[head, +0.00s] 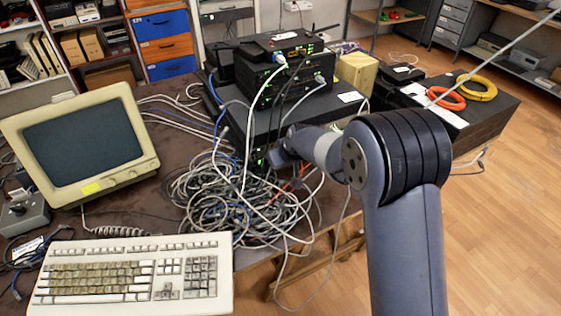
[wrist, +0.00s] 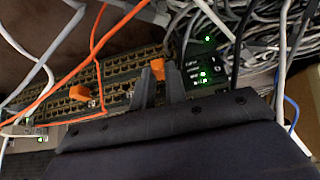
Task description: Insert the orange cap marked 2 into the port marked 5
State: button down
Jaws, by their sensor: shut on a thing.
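My gripper (wrist: 160,76) is shut on an orange cap (wrist: 158,66) in the wrist view. The cap shows between the fingertips, right in front of the panel. Whether it touches a port cannot be told, and no number on it is readable. The panel (wrist: 112,72) has rows of dark ports with tan edges; port numbers are too small to read, so I cannot pick out port 5. Another orange cap (wrist: 82,97) sits at the panel to the left. In the head view my gripper (head: 278,152) is at the equipment stack's front, and the held cap is not clear.
Orange cables (wrist: 97,45) cross the panel's left side. Grey cables lie tangled on the table (head: 180,135) below the equipment stack (head: 285,75). White cables hang near my arm. A monitor (head: 85,140) and keyboard (head: 135,272) stand left.

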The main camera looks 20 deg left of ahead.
jog(key=shift+w+a, duration=0.2)
jog(key=shift+a, duration=0.05)
dwell(0.3)
jog(key=c, duration=1.4)
grip_release()
jog(key=shift+o, duration=0.2)
jog(key=v, duration=1)
jog(key=shift+s+d+r+b, duration=0.15)
jog(key=shift+s+r+b, duration=0.05)
jog(key=shift+r+b, duration=0.1)
jog(key=x, duration=1.1)
jog(key=shift+p, duration=0.35)
jog(key=shift+s+d+r, duration=0.1)
jog(key=shift+s+d, duration=0.05)
jog(key=shift+d, duration=0.1)
